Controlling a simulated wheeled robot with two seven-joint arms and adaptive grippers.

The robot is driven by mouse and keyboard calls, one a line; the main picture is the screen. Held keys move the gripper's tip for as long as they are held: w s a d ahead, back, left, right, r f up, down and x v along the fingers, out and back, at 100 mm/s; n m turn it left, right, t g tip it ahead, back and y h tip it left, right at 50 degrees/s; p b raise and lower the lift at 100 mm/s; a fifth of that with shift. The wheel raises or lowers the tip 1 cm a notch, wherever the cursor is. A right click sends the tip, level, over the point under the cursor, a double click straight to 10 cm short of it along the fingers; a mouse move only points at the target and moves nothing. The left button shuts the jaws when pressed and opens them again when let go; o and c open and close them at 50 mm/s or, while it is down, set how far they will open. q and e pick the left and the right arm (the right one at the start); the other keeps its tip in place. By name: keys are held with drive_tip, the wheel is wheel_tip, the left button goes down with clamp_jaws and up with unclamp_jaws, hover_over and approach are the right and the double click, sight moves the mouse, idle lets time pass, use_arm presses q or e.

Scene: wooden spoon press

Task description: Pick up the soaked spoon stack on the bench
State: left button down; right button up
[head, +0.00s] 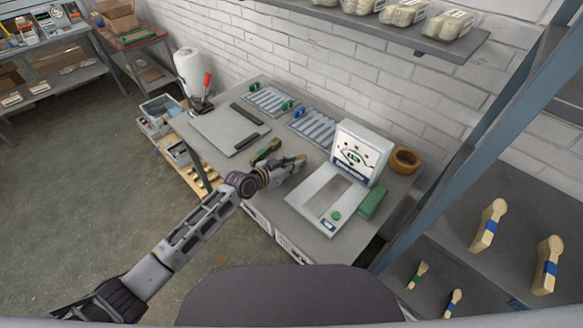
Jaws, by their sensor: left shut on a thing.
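My left gripper (288,172) reaches over the bench (232,166) from the left. It is shut on a small stack at the front of the bench, just left of the white press-like device (330,196). A tan and dark end of this spoon stack (300,160) shows past the fingers; the fingers hide the rest. A dark olive piece (267,150) lies just behind the wrist, and I cannot tell whether it is a separate stack. My right gripper is out of view.
A grey board (225,132) with dark bars lies at the bench's left, with slotted racks (314,127) behind. A green block (373,203) and a tape roll (404,160) are right of the device. A blue-grey post (455,130) and a shelf with banded spoon stacks (488,225) stand at right.

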use_arm(q)
wheel_tip(320, 180, up, 7)
drive_tip(key=shift+r, duration=1)
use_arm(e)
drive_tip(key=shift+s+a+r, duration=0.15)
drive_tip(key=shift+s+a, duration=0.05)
